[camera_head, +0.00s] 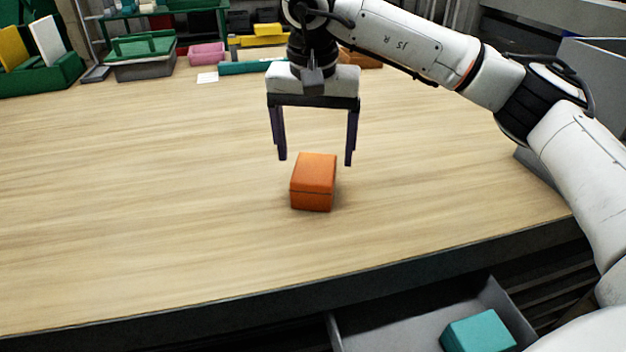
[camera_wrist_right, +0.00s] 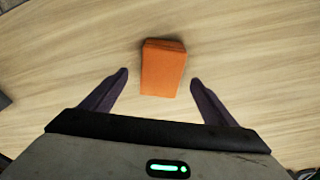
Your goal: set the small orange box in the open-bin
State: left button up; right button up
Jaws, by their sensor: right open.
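The small orange box (camera_head: 313,183) sits on the wooden table, near its front edge. My right gripper (camera_head: 315,160) is open and empty, hanging above and slightly behind the box with its fingers pointing down. In the right wrist view the box (camera_wrist_right: 163,68) lies ahead of and between the two spread fingertips (camera_wrist_right: 158,78), not touching them. An open grey bin (camera_head: 385,332) shows below the table's front edge, partly cut off by the frame, with a teal box (camera_head: 478,333) inside. My left gripper is not in view.
The wooden table (camera_head: 130,180) is clear around the box. At the back stand a grey-green crate (camera_head: 143,66), a pink bin (camera_head: 207,54), a teal bar (camera_head: 250,67) and yellow pieces. A green holder with panels (camera_head: 40,78) stands at the far left.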

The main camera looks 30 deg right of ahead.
aim_at(314, 167)
jog(key=f, duration=0.4)
jog(key=w+f, duration=0.1)
jog(key=f, duration=0.1)
jog(key=shift+d+b, duration=0.25)
jog(key=shift+b, duration=0.05)
jog(key=shift+w+r, duration=0.1)
jog(key=c, duration=1.3)
